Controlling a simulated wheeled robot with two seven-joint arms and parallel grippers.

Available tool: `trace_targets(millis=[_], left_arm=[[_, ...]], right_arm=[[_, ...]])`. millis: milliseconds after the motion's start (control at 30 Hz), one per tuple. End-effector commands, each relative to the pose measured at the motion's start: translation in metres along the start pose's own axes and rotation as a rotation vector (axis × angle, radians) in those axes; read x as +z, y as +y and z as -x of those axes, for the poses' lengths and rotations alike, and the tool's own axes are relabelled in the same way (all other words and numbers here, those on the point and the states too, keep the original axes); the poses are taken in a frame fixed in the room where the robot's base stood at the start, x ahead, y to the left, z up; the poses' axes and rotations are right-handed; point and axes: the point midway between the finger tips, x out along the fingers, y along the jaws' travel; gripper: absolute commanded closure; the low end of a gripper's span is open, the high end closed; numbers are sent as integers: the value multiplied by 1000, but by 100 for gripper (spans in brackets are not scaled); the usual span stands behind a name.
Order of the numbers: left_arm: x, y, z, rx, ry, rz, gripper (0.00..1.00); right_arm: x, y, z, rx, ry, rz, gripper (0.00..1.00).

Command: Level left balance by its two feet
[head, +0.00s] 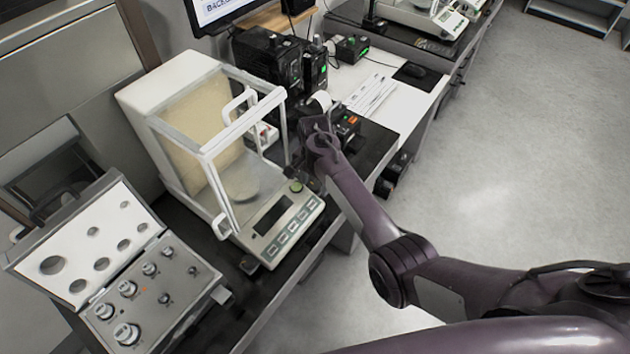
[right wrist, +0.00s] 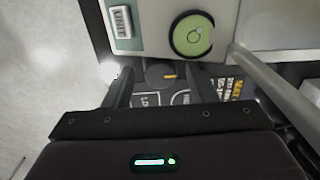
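The left balance (head: 262,222) is a glass-sided draft-shield balance with a keypad front, standing on a dark table. Its round green bubble level (head: 297,186) is at the front right corner; it also shows in the right wrist view (right wrist: 193,36), though I cannot tell whether the bubble is centred. A dark round foot knob with a yellow mark (right wrist: 163,75) is just below the balance's edge. My right gripper (right wrist: 162,88) is open, its fingers either side of the knob with gaps visible. My left gripper is out of view.
An open weight case (head: 160,290) stands at the left balance's left. Black devices (head: 270,58), a small printer (head: 346,122) and papers (head: 370,95) are behind and to the right. Another balance (head: 425,12) is on the far table. Open floor lies to the right.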

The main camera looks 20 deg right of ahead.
Motion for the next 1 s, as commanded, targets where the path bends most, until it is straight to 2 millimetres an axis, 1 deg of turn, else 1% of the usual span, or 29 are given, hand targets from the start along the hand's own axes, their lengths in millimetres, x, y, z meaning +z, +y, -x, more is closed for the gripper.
trace_targets(millis=[33, 300, 333, 433, 567, 700, 967, 1000], left_arm=[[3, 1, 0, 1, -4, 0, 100], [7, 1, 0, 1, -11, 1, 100], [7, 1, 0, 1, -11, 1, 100], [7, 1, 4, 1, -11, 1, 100], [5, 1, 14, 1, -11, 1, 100], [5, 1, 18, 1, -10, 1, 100], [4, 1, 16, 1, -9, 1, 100], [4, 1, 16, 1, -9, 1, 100]], right_arm=[[0, 0, 0, 0, 0, 0, 55], [0, 0, 0, 0, 0, 0, 90], [0, 0, 0, 0, 0, 0, 93], [0, 0, 2, 0, -1, -25, 93], [0, -1, 4, 0, -2, -150, 93], [0, -1, 2, 0, -1, -245, 93], [-1, 0, 1, -1, 0, -255, 93], [-1, 0, 1, -1, 0, -254, 67]])
